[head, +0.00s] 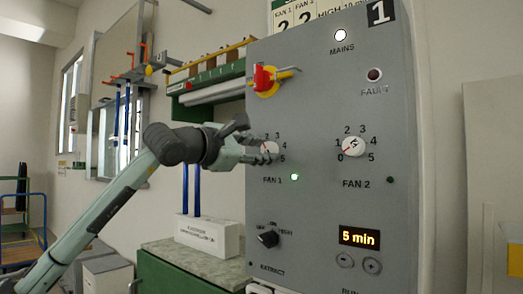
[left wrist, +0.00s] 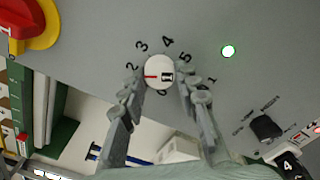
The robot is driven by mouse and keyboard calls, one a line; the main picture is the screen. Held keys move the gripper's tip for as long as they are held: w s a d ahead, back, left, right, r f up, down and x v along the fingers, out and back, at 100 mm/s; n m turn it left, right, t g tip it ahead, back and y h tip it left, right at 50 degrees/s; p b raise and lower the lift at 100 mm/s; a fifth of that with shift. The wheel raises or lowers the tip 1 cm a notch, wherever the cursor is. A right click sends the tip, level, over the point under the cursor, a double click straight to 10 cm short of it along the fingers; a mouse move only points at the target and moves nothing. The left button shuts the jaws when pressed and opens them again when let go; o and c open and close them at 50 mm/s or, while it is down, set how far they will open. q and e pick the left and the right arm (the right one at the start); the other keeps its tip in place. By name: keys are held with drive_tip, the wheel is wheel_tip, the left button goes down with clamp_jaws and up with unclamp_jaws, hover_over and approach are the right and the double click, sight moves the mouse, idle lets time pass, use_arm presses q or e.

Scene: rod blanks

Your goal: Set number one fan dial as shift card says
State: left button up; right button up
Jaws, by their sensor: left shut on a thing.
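The FAN 1 dial (head: 270,147) is a round white knob on the grey panel (head: 320,215); it also shows in the left wrist view (left wrist: 160,70). My left gripper (head: 265,153) is shut on it, one finger on each side (left wrist: 163,84). In the wrist view the dial's red mark points left, just below the 2. The 1 seems hidden by a finger. The card (head: 295,20) above the panel is cut off at the top; it shows a 2 under FAN 1, a 2 under FAN 2, and HIGH 10 min. My right gripper is not in view.
The FAN 2 dial (head: 354,146) has its red mark at 0. A green light (head: 294,177) glows by FAN 1. A red and yellow switch (head: 266,80), a black extract knob (head: 268,236) and a 5 min display (head: 359,237) are nearby.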

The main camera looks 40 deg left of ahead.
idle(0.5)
use_arm(q)
drive_tip(key=o, duration=1.2)
drive_tip(key=shift+c, duration=0.2)
drive_tip(key=shift+s, duration=0.15)
approach(265, 151)
drive_tip(key=shift+s, duration=1.8)
drive_tip(key=shift+r, duration=0.15)
